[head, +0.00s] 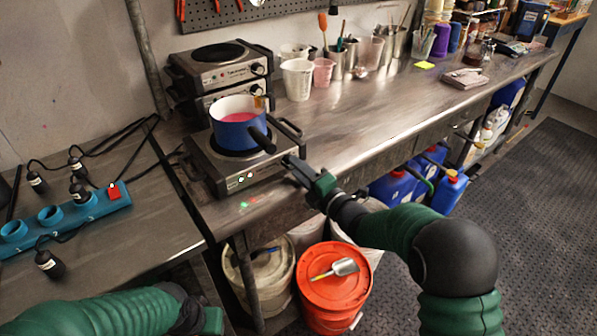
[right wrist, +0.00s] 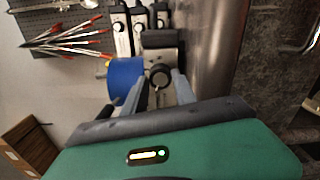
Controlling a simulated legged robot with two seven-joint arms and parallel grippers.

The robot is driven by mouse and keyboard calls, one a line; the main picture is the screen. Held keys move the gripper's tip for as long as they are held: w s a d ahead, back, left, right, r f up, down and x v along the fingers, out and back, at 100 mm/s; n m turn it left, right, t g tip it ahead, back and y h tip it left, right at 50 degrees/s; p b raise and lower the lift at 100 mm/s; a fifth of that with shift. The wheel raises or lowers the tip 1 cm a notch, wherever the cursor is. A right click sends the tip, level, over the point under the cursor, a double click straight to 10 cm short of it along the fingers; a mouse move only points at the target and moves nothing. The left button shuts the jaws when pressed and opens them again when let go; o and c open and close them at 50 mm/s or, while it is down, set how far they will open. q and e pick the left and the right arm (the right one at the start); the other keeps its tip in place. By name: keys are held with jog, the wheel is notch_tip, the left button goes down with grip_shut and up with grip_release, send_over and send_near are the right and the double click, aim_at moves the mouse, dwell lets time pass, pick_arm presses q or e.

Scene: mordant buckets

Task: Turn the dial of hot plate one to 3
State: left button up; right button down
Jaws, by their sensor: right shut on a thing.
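The hot plate (head: 216,170) in front stands near the bench's front edge and carries a blue pot (head: 237,131) with pink liquid. Which plate is number one I cannot read. My right gripper (head: 291,163) reaches the right part of its front face, where it hides the dial in the head view. In the right wrist view, the dark round dial (right wrist: 160,77) sits between the two fingertips of my right gripper (right wrist: 161,88), which is shut on it. The dial's setting is too small to read. My left gripper (head: 212,320) is low at the bottom edge, its fingers not clear.
Stacked hot plates (head: 220,72) stand behind the pot. The pot's dark handle (head: 263,141) points toward my right gripper. A teal socket strip (head: 75,212) with plugs and cables lies at left. An orange bucket (head: 335,285) stands below. The bench right of the hot plate is clear.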

jog(key=m, duration=0.4)
jog(key=shift+d+f, duration=0.15)
jog(key=shift+f, duration=0.15)
jog(key=m, duration=0.4)
jog(key=shift+p, duration=0.35)
jog(key=m+p, duration=0.1)
jog(key=m, duration=0.4)
jog(key=shift+r, duration=0.1)
jog(key=shift+w+r+m+p, duration=0.1)
jog(key=shift+m+p, duration=0.8)
jog(key=shift+m, duration=1)
jog(key=shift+d, duration=0.1)
jog(key=c, duration=1.4)
grip_release()
jog(key=shift+o, duration=0.6)
